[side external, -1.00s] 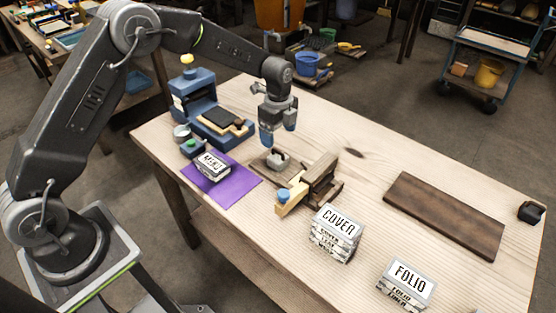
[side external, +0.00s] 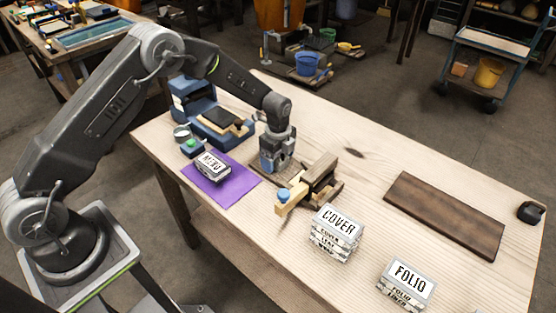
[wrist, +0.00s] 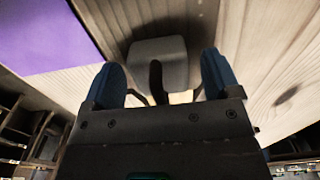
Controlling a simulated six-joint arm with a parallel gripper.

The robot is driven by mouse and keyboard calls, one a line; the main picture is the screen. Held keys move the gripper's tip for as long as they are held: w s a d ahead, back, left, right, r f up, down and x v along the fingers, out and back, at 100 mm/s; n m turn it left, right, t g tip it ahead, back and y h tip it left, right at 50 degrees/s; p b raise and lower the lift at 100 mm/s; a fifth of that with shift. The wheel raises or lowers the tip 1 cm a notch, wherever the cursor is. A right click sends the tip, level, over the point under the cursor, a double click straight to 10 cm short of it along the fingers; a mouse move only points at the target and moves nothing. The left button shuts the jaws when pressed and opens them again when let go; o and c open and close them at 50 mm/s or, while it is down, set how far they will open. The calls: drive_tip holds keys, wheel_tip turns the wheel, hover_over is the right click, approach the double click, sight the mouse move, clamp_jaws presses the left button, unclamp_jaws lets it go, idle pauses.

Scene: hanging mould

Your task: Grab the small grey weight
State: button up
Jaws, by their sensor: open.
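The small grey weight (wrist: 158,50) is a rounded block with a dark upright handle, in the upper middle of the wrist view. It sits on a small brown board (side external: 290,180) on the table. My gripper (side external: 277,165) is low over that board in the side view and mostly hides the weight there. In the wrist view my gripper (wrist: 162,80) is open, with one blue-tipped finger to each side of the weight. Whether either finger touches it, I cannot tell.
A wooden clamp-like block with a blue knob (side external: 283,194) stands close to the right of my gripper. A purple mat (side external: 238,190) with a labelled block lies to the left. Stacked blocks marked COVER (side external: 337,225) and FOLIO (side external: 409,277) stand nearer. A dark plank (side external: 445,215) lies right.

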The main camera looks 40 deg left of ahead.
drive_tip(key=c, duration=1.1)
drive_tip(key=shift+r, duration=0.15)
